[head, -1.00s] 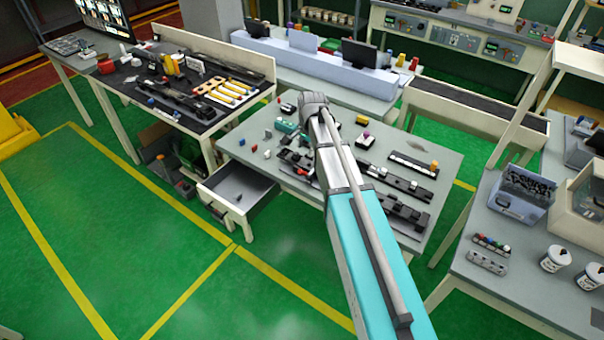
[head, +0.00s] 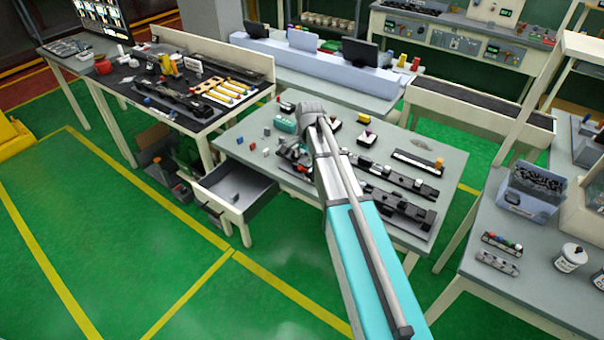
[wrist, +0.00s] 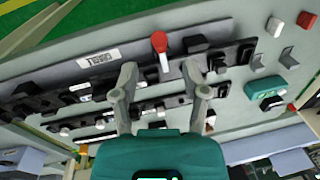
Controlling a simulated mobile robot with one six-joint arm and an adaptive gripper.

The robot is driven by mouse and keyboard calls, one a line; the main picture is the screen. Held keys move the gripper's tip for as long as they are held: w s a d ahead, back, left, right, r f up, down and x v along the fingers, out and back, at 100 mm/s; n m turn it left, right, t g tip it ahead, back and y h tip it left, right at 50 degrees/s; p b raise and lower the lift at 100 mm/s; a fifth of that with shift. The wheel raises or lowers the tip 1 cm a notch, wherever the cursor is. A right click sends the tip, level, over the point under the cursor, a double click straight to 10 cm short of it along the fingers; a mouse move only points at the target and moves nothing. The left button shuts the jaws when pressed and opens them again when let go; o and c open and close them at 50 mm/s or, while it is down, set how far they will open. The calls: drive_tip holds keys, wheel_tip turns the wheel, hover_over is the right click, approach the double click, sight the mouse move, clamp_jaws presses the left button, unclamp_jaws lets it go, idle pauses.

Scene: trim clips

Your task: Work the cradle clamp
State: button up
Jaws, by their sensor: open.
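In the wrist view a red-knobbed lever (wrist: 159,42) stands up from a long black fixture rail (wrist: 60,98). It may be the cradle clamp's handle; I cannot tell for sure. My gripper (wrist: 160,68) is open, its two grey fingers spread on either side of the lever's lower stem. Nothing shows held between them, and contact is not clear. In the head view my arm reaches over the grey workbench (head: 240,140) and hides most of the lever area and the fingers.
Black rails with blocks (head: 400,180) lie on the bench's right part. Small red and white blocks (wrist: 274,26) and a teal device (wrist: 265,88) sit beside the fixture. An open drawer (head: 235,185) juts from the bench's left front. Green floor is clear at left.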

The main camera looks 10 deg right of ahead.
sight(302, 168)
drive_tip(key=shift+w+a+f+b, duration=0.1)
drive_tip(key=shift+w+f+b, duration=0.05)
drive_tip(key=shift+f+b, duration=1.3)
drive_tip(key=shift+w+a+f+b, duration=0.1)
drive_tip(key=shift+w+f+b, duration=0.05)
drive_tip(key=shift+f+b, duration=1.2)
drive_tip(key=shift+f, duration=0.15)
clamp_jaws()
